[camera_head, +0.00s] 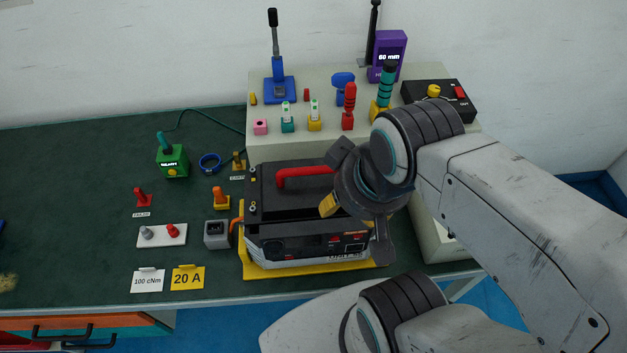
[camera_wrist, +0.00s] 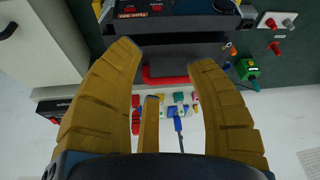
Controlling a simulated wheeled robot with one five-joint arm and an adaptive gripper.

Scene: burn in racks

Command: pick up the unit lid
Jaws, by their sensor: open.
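The unit lid is the dark top (camera_head: 267,184) of a black box-shaped unit, with a red bar handle (camera_head: 305,172) across it. The unit (camera_head: 300,245) stands on a yellow base plate on the bench. My gripper (camera_head: 345,208) is over the right part of the unit and hides that part of the lid and the handle's right end. In the wrist view, my gripper (camera_wrist: 165,58) has its yellow-brown fingers spread wide, with nothing between them. The red handle (camera_wrist: 166,80) shows beyond them, between the fingertips. I see no contact with the handle.
Behind the unit, a raised pale shelf (camera_head: 325,142) carries several coloured tools and a black box (camera_head: 440,98). Left of the unit are a grey block (camera_head: 216,234), an orange piece (camera_head: 221,198) and a green device (camera_head: 172,161). The bench's left part is mostly clear.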

